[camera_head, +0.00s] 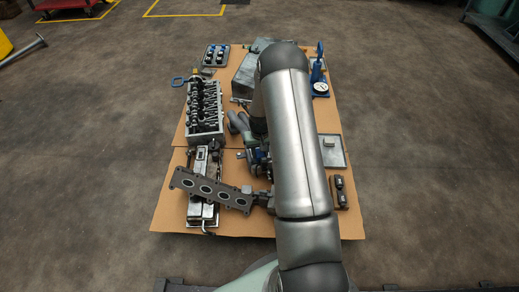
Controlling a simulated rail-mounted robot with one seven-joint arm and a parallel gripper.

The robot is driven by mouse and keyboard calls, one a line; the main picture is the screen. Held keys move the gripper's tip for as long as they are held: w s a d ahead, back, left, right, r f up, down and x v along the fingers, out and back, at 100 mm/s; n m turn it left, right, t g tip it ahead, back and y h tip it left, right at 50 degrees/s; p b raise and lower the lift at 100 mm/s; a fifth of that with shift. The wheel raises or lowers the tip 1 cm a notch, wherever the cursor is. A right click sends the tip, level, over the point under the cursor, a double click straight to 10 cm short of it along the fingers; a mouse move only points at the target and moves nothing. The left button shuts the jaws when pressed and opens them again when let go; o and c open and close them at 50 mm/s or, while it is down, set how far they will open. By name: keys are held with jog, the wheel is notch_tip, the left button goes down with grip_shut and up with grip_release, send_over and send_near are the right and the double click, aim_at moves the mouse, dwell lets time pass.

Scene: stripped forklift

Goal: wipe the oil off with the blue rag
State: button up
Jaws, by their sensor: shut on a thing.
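My arm rises through the middle of the view and bends down behind itself. I see no cloth that I can name as the blue rag, and no clear oil patch. A dark flat flange with several round holes (212,190) lies slanted across a metal box (203,215). Its right end meets small grey blocks (262,198) beside my arm.
The parts lie on a brown sheet (165,215). At right are a blue gauge stand (319,75), a shallow tray (331,152) and a dark part (342,192). The surrounding floor is mostly clear.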

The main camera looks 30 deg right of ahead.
jog(key=shift+s+f, duration=0.25)
jog(key=shift+s, duration=0.15)
jog(key=shift+c, duration=0.5)
jog(key=shift+w+r+p, duration=0.15)
jog(key=shift+r+p, duration=0.85)
jog(key=shift+r, duration=0.55)
jog(key=shift+w+r+p, duration=0.1)
jog(key=shift+r+p, duration=0.85)
jog(key=shift+r, duration=0.6)
jog(key=shift+r+p, duration=0.95)
jog(key=shift+r, duration=0.6)
